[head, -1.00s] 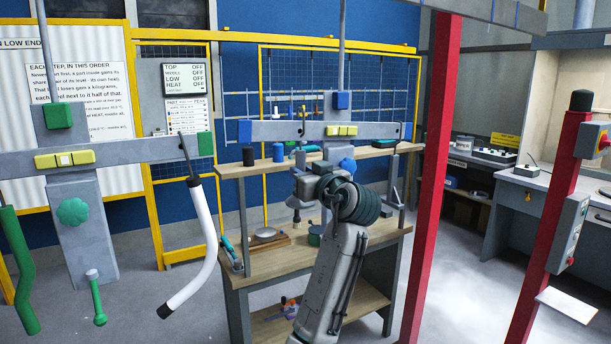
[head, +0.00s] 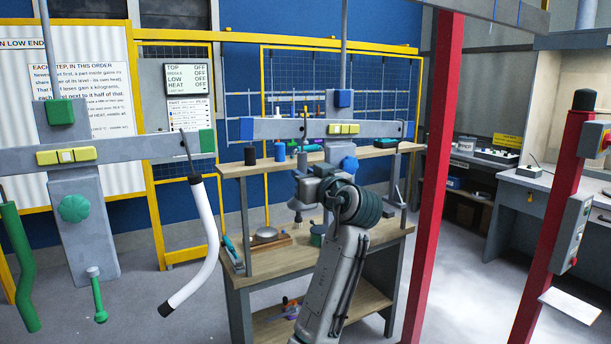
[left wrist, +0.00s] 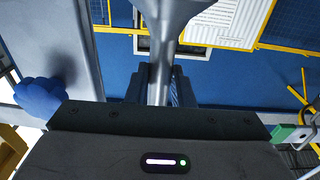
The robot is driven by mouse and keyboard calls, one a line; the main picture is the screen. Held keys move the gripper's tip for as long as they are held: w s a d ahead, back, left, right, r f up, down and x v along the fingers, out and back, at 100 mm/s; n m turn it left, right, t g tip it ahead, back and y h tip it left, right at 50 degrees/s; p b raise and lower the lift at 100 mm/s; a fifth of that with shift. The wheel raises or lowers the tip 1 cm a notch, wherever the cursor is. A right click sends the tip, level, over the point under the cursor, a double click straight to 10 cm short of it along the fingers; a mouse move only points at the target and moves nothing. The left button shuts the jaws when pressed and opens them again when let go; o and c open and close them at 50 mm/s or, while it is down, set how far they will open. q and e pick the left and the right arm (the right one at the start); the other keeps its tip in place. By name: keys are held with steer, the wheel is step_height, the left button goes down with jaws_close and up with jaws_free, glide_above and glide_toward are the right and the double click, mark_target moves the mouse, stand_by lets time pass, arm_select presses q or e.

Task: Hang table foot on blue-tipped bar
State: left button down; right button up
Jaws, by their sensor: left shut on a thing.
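My left gripper (head: 318,185) is in the middle of the head view, in front of the blue-tipped bar's lower post. In the left wrist view its jaws (left wrist: 160,90) are shut on a grey metal table foot (left wrist: 170,15), which flares at the far end. The blue-tipped bar (head: 285,129) is grey, with blue ends and a yellow middle block, just above my gripper. A thin upright hook shows before its left half; I cannot tell whether it touches the bar. My right gripper is not in view.
A green-tipped bar (head: 130,149) is at the left, with a white curved leg (head: 204,235) at its right end and a green leg (head: 20,265) further left. A wooden workbench (head: 268,268) stands behind my arm. A red post (head: 433,190) rises at the right.

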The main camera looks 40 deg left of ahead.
arm_select(q)
steer(key=shift+f+b, duration=0.5)
steer(key=shift+f, duration=0.2)
steer(key=c, duration=1.2)
jaws_free()
steer(key=shift+s+d, duration=0.25)
steer(key=shift+d, duration=0.25)
steer(key=b+v, duration=0.1)
steer(key=v, duration=0.6)
